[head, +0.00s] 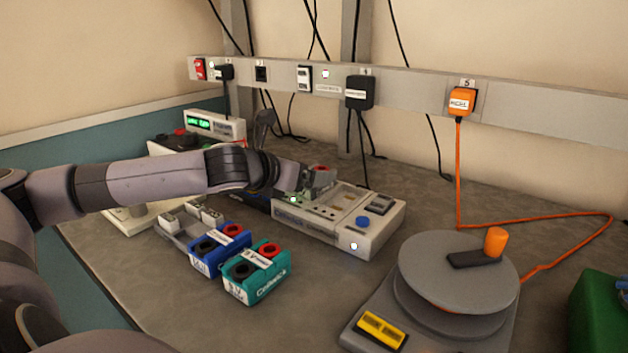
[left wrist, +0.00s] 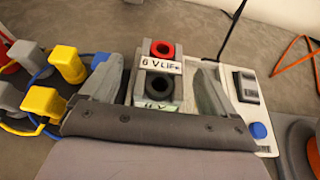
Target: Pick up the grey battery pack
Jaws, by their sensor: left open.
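The grey battery pack (left wrist: 142,79) has a red and a black round terminal and a white label reading "6 V LiFe". In the left wrist view it stands between the two fingers of my left gripper (left wrist: 158,62), with a visible gap to the right finger. My left gripper is open. In the head view the gripper (head: 303,182) is at the left end of the white panel device, and the pack (head: 321,179) shows only in part beside it, red terminal up. What supports the pack is hidden. My right gripper is out of view.
A white panel device (head: 385,235) with a blue button lies close to the gripper. Blue (head: 212,262) and teal (head: 262,285) battery packs stand in front. A grey turntable (head: 420,272) is at right. Yellow plugs (left wrist: 44,101) lie left in the wrist view.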

